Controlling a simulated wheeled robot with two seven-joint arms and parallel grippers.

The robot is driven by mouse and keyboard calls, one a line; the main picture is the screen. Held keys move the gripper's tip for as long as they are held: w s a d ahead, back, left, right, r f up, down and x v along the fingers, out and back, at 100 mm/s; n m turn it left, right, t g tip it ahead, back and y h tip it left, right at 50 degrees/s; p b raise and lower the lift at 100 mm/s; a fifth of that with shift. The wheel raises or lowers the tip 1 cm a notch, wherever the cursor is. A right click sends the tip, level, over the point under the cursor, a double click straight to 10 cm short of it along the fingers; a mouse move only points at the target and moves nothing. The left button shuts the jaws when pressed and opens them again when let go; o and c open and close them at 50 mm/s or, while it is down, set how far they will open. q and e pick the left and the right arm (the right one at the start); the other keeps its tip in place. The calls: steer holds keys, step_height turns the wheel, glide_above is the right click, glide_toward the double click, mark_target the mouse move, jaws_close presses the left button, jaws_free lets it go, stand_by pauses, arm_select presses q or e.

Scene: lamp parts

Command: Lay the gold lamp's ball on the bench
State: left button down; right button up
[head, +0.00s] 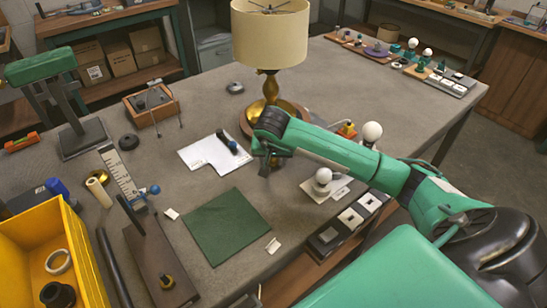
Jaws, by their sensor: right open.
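The gold lamp (270,92) stands on the bench (310,100) at the upper middle, with a cream drum shade (270,35) on top and a round wooden base. No ball is clearly visible on this lamp; the inside of its shade is mostly hidden. My right gripper (268,166) is open in front of the lamp's base, pointing down over the bench, and appears empty. My right arm hides part of the base. One white ball-shaped bulb (372,131) stands behind my arm, and another white bulb (323,176) is on a small pad in front. My left gripper is out of view.
A green mat (226,226) lies front centre, with white paper (207,156) behind it. A yellow bin (30,250) stands at the left, near a green desk lamp (40,66). Switch blocks (350,217) line the front right edge.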

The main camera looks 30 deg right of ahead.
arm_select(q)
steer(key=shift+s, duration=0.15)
arm_select(e)
steer(key=shift+r, duration=0.2)
steer(key=v, duration=0.4)
steer(key=shift+s+r, duration=0.1)
steer(key=shift+r, duration=0.3)
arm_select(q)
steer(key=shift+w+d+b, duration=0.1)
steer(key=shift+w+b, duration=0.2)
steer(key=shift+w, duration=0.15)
arm_select(e)
steer(key=v, duration=0.7)
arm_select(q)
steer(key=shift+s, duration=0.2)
arm_select(e)
steer(key=shift+a, duration=0.1)
